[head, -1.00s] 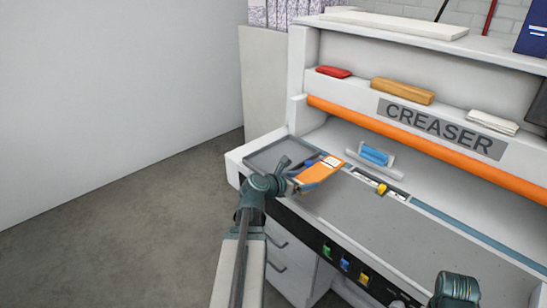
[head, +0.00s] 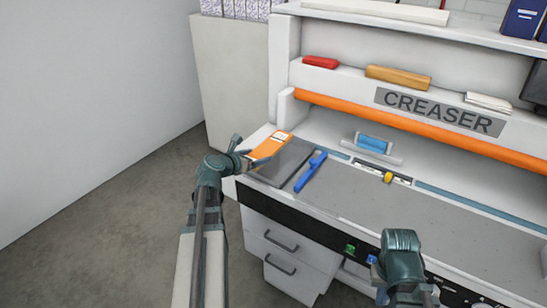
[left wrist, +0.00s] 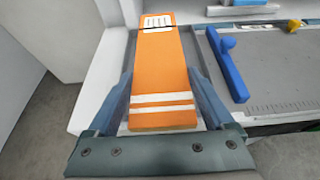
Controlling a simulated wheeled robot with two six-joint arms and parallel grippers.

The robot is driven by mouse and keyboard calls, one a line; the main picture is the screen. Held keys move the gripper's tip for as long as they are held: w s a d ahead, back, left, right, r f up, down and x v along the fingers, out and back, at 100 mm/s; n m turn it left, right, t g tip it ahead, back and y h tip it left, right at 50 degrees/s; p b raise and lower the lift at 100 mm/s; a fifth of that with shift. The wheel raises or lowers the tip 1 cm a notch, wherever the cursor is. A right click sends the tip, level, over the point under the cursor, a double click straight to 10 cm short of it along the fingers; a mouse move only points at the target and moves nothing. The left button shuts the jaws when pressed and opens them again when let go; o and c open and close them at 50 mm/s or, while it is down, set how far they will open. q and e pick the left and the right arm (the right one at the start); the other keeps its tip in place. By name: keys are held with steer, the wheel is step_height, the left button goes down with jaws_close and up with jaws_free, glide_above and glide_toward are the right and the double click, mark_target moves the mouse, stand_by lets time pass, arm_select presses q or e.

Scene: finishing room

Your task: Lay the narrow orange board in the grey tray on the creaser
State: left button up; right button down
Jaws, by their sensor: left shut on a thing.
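The narrow orange board (head: 270,147), with a white label at its far end and two white stripes near my gripper, is over the grey tray (head: 292,158) at the creaser's left end. My left gripper (head: 252,161) is shut on the board's near end; in the left wrist view the board (left wrist: 165,75) lies between both fingers. The board covers the tray's left part. I cannot tell whether its underside touches the tray. My right gripper (head: 402,290) is low at the bottom edge, its fingers mostly hidden.
A blue-handled tool (head: 310,171) lies just right of the tray. A blue block in a holder (head: 372,144) and a yellow knob (head: 388,177) are further right. The orange bar (head: 420,125) crosses above the bed. The grey bed (head: 420,215) is largely clear.

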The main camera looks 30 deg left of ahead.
arm_select(q)
steer(key=r+p, duration=0.1)
steer(key=r, duration=0.1)
glide_above(268, 170)
steer(key=shift+w+f, duration=0.1)
steer(key=shift+f, duration=0.1)
step_height(268, 170, down, 10)
steer(key=b, duration=1)
steer(key=shift+f, duration=0.15)
steer(key=o, duration=1.3)
steer(key=shift+c, duration=0.2)
